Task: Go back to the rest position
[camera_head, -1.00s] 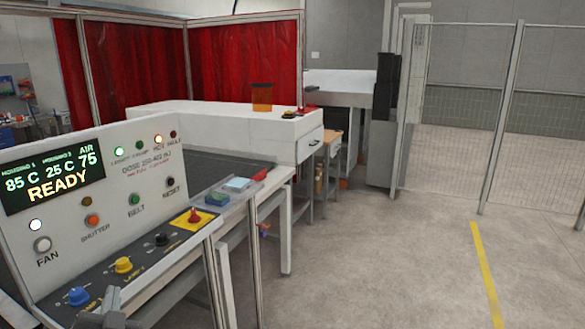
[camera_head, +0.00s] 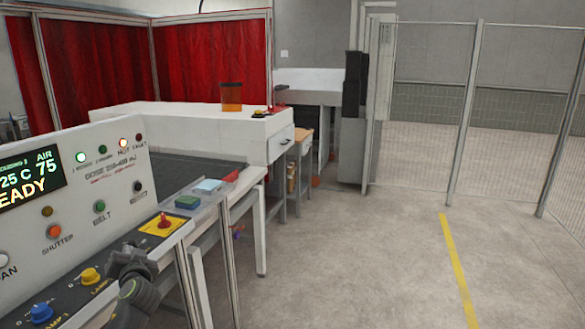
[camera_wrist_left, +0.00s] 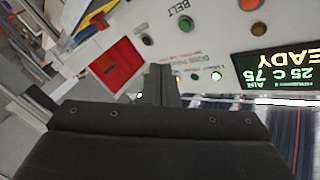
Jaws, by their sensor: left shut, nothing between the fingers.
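My left gripper (camera_head: 130,262) is in the lower left of the head view, in front of the control panel's lower ledge and covering part of its knob row. In the left wrist view its fingers (camera_wrist_left: 160,84) are together with nothing between them. The control panel (camera_head: 120,185) has a lit READY display (camera_head: 28,187), which also shows upside down in the left wrist view (camera_wrist_left: 281,66). My right gripper is in neither view.
The panel ledge carries a blue knob (camera_head: 41,313), a yellow knob (camera_head: 91,276) and a red knob on a yellow plate (camera_head: 162,221). A conveyor (camera_head: 190,172) runs behind. Open floor (camera_head: 350,260) lies right, bounded by a mesh fence (camera_head: 425,120).

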